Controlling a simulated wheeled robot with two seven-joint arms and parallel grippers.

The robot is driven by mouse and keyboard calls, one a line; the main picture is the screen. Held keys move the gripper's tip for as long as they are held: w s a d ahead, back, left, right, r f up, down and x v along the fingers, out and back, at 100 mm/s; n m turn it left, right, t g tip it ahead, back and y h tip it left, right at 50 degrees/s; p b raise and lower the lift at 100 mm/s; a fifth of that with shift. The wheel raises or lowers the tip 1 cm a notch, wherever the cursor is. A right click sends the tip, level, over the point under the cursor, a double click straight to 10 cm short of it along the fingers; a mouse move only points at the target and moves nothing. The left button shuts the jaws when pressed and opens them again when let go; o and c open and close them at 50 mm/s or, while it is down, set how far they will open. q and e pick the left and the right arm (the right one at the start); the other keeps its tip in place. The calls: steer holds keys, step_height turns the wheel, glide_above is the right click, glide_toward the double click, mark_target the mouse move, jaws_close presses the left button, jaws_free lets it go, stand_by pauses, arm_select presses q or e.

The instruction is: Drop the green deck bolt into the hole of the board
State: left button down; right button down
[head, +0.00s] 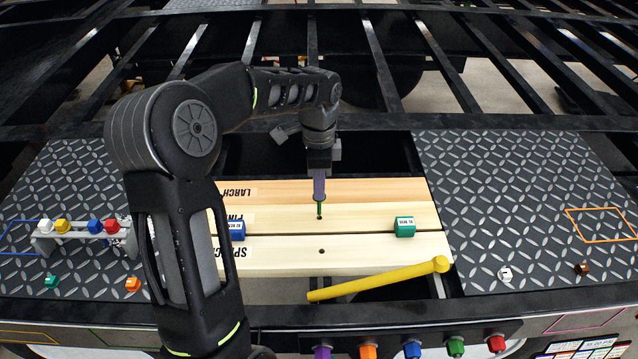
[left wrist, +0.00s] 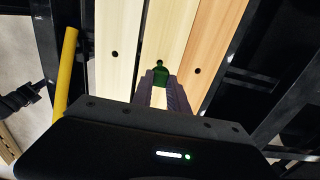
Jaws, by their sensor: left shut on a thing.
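The green deck bolt (head: 319,209) hangs below my left gripper (head: 319,192), whose purple fingers are shut on it. In the left wrist view the bolt (left wrist: 160,76) shows between the fingertips, over the middle board. Three pale boards lie side by side: the LARCH board (head: 375,190) at the back, the middle board (head: 360,217) with a partly hidden label, and the front board (head: 375,252). The bolt's lower end appears at or just above the middle board's hole; I cannot tell whether it has entered. My right gripper is not in view.
A blue block (head: 238,231) and a green block (head: 404,227) sit on the boards. A yellow bar (head: 380,279) lies across the front right. Black tread plates flank the boards; the left one holds a rack (head: 75,231) of coloured pieces. Several coloured knobs line the front edge.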

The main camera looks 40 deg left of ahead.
mark_target(319, 214)
arm_select(q)
steer(key=shift+f+b, duration=2.35)
steer(key=shift+f, duration=1.3)
steer(key=c, duration=1.2)
jaws_free()
steer(key=shift+r, duration=0.25)
step_height(319, 214, up, 7)
steer(key=shift+r+b, duration=0.2)
steer(key=shift+b, duration=0.2)
